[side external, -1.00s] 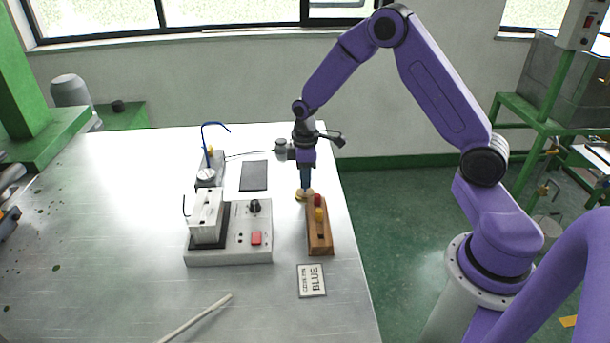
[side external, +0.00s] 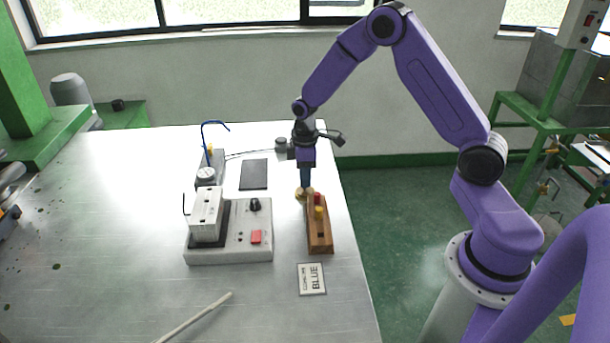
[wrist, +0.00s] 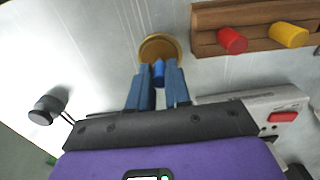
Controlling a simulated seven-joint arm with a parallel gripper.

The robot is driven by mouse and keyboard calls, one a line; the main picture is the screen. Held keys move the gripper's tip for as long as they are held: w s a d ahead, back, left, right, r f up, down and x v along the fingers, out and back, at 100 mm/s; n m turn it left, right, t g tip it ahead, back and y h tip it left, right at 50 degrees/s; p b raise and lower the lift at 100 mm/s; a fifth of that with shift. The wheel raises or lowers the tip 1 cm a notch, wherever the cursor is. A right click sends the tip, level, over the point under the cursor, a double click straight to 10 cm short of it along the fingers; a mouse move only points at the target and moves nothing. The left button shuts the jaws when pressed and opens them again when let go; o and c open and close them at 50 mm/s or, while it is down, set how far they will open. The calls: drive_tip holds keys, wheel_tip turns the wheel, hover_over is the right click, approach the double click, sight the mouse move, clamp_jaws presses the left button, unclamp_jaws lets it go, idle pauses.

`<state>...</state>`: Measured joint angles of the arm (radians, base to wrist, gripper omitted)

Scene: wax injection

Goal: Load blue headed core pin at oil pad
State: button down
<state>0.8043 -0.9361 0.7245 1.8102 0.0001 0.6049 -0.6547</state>
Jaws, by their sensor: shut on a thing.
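My gripper (wrist: 158,78) is shut on the blue headed core pin (wrist: 158,72), whose blue head shows between the two blue fingers in the wrist view. The round brass-coloured oil pad (wrist: 172,46) lies just beyond the fingertips there. In the side external view my gripper (side external: 306,187) points straight down at the oil pad (side external: 299,195), which it partly hides. The pin's lower end is hidden, so I cannot tell whether it touches the pad.
A wooden rack (side external: 325,246) with a red and a yellow pin stands right beside the pad. A card reading BLUE (side external: 312,279) lies in front. The white machine (side external: 230,252), a dark mat (side external: 254,175) and a pale rod (side external: 195,318) are to the left.

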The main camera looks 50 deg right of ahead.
drive_tip(key=shift+r, duration=3.45)
drive_tip(key=shift+s, duration=0.1)
